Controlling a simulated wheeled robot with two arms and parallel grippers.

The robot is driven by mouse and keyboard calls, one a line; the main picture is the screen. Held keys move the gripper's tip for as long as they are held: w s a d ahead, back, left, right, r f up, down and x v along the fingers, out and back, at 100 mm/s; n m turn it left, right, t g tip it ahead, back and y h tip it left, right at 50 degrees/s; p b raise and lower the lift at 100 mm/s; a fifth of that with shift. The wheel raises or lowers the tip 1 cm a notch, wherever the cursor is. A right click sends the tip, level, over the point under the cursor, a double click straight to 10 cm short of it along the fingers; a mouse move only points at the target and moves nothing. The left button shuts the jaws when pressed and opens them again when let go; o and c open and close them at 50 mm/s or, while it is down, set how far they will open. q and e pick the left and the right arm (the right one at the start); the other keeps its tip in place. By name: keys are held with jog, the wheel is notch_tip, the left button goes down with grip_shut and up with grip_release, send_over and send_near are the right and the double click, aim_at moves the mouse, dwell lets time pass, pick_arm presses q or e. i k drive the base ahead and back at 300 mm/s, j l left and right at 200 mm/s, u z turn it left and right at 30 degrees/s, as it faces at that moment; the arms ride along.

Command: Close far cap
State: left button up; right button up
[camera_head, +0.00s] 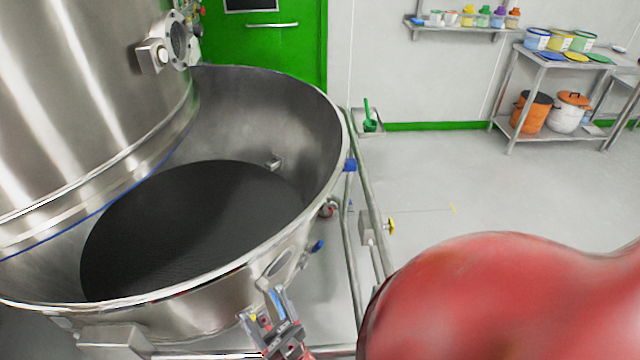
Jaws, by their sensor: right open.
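A round flanged port (178,42) sits on the side of the steel vessel at the upper left, with a small fitting with a pale round face (162,54) beside it. I cannot tell which part is the far cap. My right gripper (276,312) is open at the lower middle, by the outer wall of the large steel bowl (225,268), just below an oval metal fitting (279,263). I cannot tell whether it touches the bowl. It is far from the port. My left gripper is not in view.
Blue knobs (318,246) and a steel pipe frame (362,200) with a yellow valve handle (391,226) stand right of the bowl. My red arm fills the lower right. Grey floor (440,180) is free toward a steel table (545,62) with tubs and bins.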

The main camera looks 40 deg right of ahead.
aim_at(274, 308)
jog(key=z, duration=0.8)
